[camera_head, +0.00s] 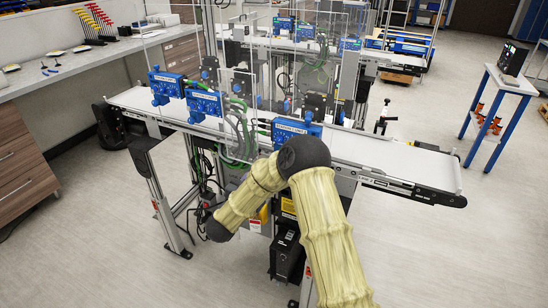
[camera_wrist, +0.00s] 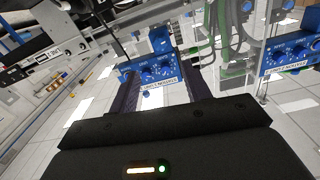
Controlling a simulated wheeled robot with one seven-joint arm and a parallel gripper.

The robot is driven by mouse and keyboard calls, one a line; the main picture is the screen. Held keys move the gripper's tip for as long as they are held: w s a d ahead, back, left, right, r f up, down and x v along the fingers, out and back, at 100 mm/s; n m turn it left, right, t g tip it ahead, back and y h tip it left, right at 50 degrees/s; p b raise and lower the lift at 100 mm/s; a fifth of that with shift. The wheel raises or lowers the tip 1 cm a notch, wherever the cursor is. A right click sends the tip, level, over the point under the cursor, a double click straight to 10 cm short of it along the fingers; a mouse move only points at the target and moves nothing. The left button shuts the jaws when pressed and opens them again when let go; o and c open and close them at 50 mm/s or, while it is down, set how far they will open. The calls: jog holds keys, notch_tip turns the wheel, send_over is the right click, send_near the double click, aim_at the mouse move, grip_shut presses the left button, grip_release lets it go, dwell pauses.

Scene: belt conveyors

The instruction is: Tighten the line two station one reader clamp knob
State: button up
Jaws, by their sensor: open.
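In the wrist view, a blue control box (camera_wrist: 155,72) with several small knobs and a white label faces me, seen between my gripper's fingers. A small blue knob (camera_wrist: 146,94) shows just below its label. My gripper (camera_wrist: 160,82) is open and empty, with a dark finger on each side of the box; I cannot tell whether they touch it. In the head view, blue boxes sit along the near conveyor: one at the left (camera_head: 167,83), one beside it (camera_head: 203,103), and one further right (camera_head: 292,130). Their labels are too small to read. My gripper is not clear there.
A second blue box (camera_wrist: 290,52) and green cables (camera_wrist: 222,30) are close on the right in the wrist view. Clear panels (camera_head: 262,60) stand over the near conveyor (camera_head: 385,155). A bench (camera_head: 90,62) is at the left. Open floor lies at the front right.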

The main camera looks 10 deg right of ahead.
jog(key=p+x, duration=0.2)
jog(key=x, duration=0.9)
jog(key=shift+w, duration=0.25)
jog(key=shift+d, duration=0.1)
jog(key=c, duration=1)
